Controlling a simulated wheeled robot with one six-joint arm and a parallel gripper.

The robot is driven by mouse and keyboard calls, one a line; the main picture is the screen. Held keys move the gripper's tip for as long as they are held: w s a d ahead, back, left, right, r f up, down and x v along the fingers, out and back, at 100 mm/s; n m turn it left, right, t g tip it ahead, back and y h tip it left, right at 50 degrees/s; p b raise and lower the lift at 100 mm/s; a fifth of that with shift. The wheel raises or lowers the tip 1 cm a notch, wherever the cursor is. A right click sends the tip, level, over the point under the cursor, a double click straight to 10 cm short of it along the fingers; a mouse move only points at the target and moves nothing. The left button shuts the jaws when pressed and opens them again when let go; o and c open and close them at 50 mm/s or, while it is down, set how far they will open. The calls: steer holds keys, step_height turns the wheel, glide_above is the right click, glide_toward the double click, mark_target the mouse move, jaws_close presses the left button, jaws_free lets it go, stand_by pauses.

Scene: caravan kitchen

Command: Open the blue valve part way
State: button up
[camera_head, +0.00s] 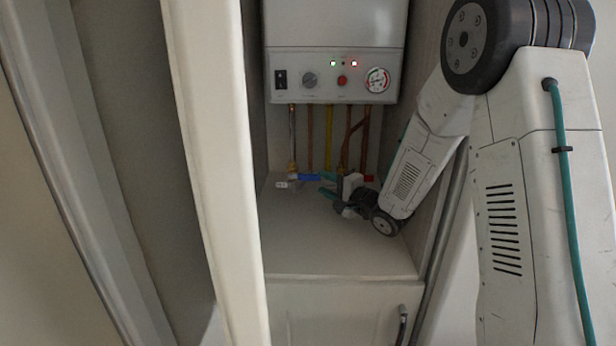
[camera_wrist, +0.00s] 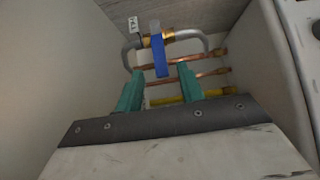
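The blue valve handle (camera_head: 309,177) is low at the back of the cabinet, below the boiler pipes. In the wrist view the blue lever (camera_wrist: 159,56) hangs from a brass valve body (camera_wrist: 157,40) on a grey pipe. My gripper (camera_head: 326,184) is just right of the valve in the head view. Its two teal fingers in the wrist view (camera_wrist: 159,72) are open, one on each side of the lever's lower end. Gaps show between the lever and both fingers. Whether the lever's end is between the tips or just beyond them, I cannot tell.
A boiler (camera_head: 333,75) with a gauge and knobs is above. Copper pipes and a yellow pipe (camera_head: 329,135) run down from it. A red handle (camera_head: 369,178) is partly hidden by my arm. A white tag (camera_wrist: 133,25) sits beside the valve. Cabinet walls are close on both sides.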

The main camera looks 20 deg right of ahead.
mark_target(314, 178)
steer(key=x, duration=0.7)
steer(key=shift+w+a, duration=0.15)
steer(key=shift+w, duration=0.05)
jaws_close()
